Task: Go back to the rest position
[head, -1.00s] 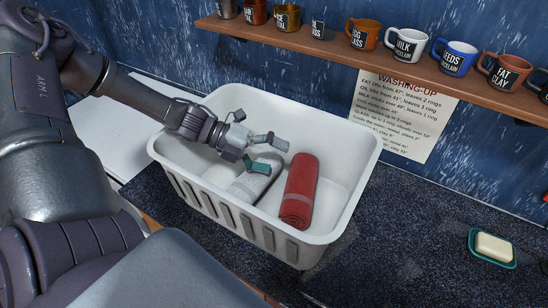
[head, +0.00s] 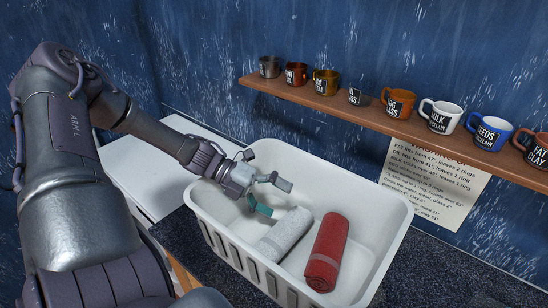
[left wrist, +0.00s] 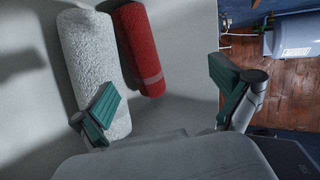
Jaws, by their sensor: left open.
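My left gripper (head: 264,196) is open and empty, over the left part of the white basket (head: 397,232). Its two teal-padded fingers stand wide apart in the left wrist view (left wrist: 168,107). A rolled grey-white towel (head: 287,233) lies in the basket below and to the right of the gripper, and it also shows in the left wrist view (left wrist: 90,60). A rolled red towel (head: 327,250) with a paler band lies beside it, also in the left wrist view (left wrist: 138,45). The fingers do not grip either towel. My right gripper is not in view.
A wooden shelf (head: 380,122) with several labelled mugs runs along the blue wall above the basket. A washing-up notice (head: 440,190) hangs below it. The dark speckled counter (head: 450,265) is clear right of the basket.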

